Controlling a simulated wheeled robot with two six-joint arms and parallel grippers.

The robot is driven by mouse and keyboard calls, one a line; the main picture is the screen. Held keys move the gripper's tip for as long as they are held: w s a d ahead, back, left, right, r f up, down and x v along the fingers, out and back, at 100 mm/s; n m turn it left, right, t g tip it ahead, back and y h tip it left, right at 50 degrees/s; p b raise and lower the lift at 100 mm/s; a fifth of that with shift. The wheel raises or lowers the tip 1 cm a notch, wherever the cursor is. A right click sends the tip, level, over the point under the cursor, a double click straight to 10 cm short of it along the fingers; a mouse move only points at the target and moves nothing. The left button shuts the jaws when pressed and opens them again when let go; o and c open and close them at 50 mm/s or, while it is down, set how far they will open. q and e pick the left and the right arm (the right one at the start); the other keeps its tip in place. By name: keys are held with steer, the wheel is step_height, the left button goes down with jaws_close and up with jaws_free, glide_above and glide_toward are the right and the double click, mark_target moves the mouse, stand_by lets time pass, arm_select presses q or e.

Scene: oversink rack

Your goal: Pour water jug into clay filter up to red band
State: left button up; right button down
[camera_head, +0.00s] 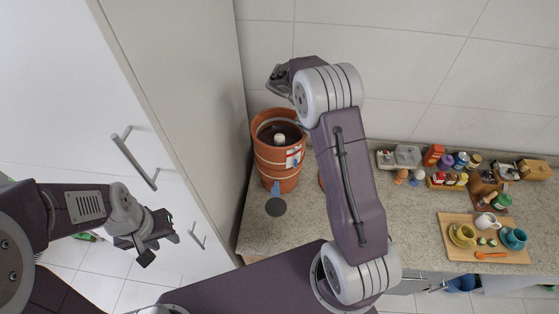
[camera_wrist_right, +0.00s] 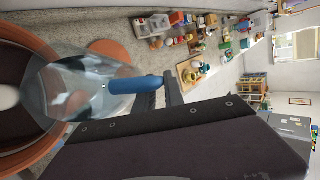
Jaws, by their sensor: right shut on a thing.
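The clay filter (camera_head: 279,178) stands open-topped on the counter against the back wall, with a white-and-red label and a blue tap on its front. Its dark inside holds a white knob. My right gripper (camera_wrist_right: 166,92) is shut on the blue handle of the clear water jug (camera_wrist_right: 72,90). In the right wrist view the jug overlaps the filter's orange rim (camera_wrist_right: 45,151). In the head view the jug is hard to make out by my right arm's end, above the filter. The water level is unclear. My left gripper (camera_head: 160,241) is open and empty, by the white cabinet.
An orange disc (camera_wrist_right: 108,48) lies on the counter beside the filter. Several jars and bottles stand at the back right, near a wooden board (camera_head: 455,246) with cups. A tall white cabinet borders the left.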

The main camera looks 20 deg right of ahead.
steer(key=shift+w+a+r+h+p, duration=0.15)
steer(key=shift+h+p, duration=0.15)
steer(key=shift+p, duration=0.55)
stand_by(0.5)
steer(key=shift+r+g+p, duration=0.2)
steer(key=shift+g+p, duration=0.2)
steer(key=shift+p, duration=0.25)
steer(key=shift+w+a+h, duration=0.1)
steer(key=shift+h, duration=0.2)
steer(key=shift+w+r, duration=0.1)
steer(key=shift+a, duration=0.1)
stand_by(0.7)
